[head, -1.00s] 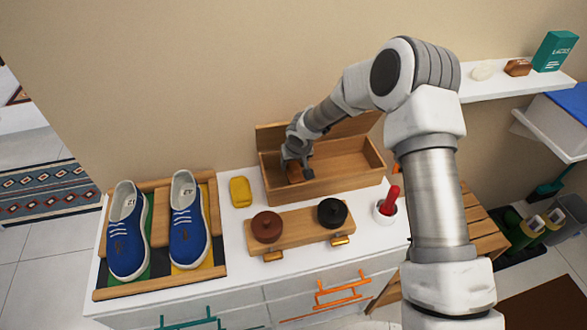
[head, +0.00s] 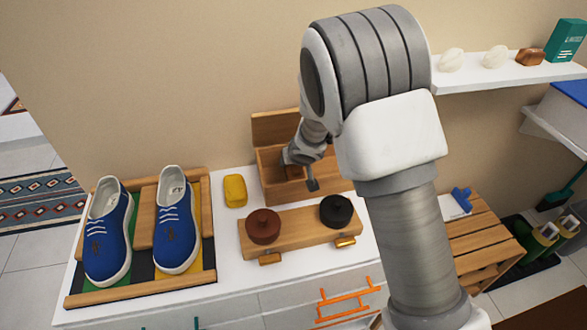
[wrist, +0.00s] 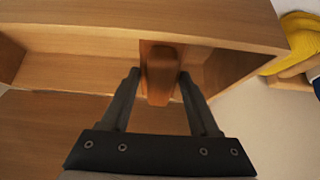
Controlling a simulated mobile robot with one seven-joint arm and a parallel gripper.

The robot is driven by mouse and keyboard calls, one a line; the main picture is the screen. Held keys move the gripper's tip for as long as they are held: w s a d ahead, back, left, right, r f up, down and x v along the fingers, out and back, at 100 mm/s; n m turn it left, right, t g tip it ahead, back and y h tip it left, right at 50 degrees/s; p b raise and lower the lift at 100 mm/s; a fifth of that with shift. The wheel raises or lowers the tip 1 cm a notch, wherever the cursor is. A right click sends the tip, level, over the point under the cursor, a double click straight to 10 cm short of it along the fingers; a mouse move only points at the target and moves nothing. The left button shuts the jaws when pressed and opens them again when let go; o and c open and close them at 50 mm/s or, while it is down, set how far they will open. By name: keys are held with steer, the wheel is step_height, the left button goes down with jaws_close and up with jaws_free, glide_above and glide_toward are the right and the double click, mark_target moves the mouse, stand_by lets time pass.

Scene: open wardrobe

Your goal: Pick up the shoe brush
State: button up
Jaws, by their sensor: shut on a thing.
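The shoe brush (wrist: 161,76) shows in the wrist view as a brown wooden block between the two fingers of my gripper (wrist: 159,76), which is shut on it. Behind it is the open wooden box (wrist: 80,72) with its dividing walls. In the head view my gripper (head: 311,184) is over the left part of the box (head: 276,128). I cannot make out the brush clearly there. My arm hides the right part of the box. The wrist view does not show clearly whether the brush is clear of the box floor.
In front of the box, a wooden stand holds a brown tin (head: 263,226) and a black tin (head: 336,211). A yellow cloth (head: 235,191) lies left of it. Blue shoes (head: 175,222) stand on a tray further left. A wall shelf (head: 500,74) is at the right.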

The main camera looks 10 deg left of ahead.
steer(key=shift+f+b, duration=0.25)
steer(key=shift+b, duration=0.2)
step_height(320, 180, up, 11)
steer(key=s+d+p, duration=0.2)
steer(key=s+p, duration=0.1)
steer(key=p, duration=0.2)
steer(key=s+d+g+p, duration=0.1)
steer(key=s+d+p, duration=0.1)
steer(key=s, duration=0.4)
steer(key=s+d+r+h+p, duration=0.1)
steer(key=s+d+p, duration=0.1)
steer(key=s, duration=0.4)
steer(key=s+d+r+g+p, duration=0.1)
steer(key=s+d+p, duration=0.2)
steer(key=s, duration=0.3)
steer(key=shift+s+d+g, duration=0.3)
steer(key=shift+s+d, duration=0.05)
steer(key=shift+d, duration=0.45)
steer(key=shift+s, duration=0.1)
